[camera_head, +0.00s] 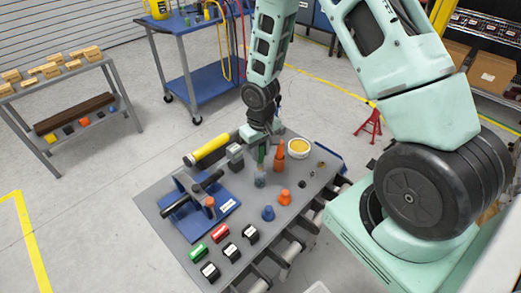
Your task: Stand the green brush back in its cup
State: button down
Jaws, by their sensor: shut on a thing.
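The green brush (261,153) shows as a narrow green upright shape under my gripper (259,143). My gripper is shut on it near the back middle of the grey table. A small grey-blue cup (260,178) stands on the table directly below the brush. The brush's lower end meets the cup in this view; I cannot tell whether it is inside the cup or just above or behind it. The fingertips are small and partly hidden by the wrist.
An orange bottle (279,158) stands close right of the cup, with a yellow-topped tin (299,149) beyond. A blue fixture (208,205) lies left, with a yellow cylinder (211,147) behind. Orange (284,197) and blue (268,213) pieces stand in front.

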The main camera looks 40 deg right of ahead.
aim_at(260, 162)
jog(key=shift+f, duration=0.15)
dwell(0.4)
jog(key=shift+f+b, duration=1.75)
jog(key=shift+f, duration=0.4)
jog(key=c, duration=1.1)
grip_release()
jog(key=shift+r, duration=0.15)
jog(key=shift+r+p, duration=4)
jog(key=shift+r, duration=0.95)
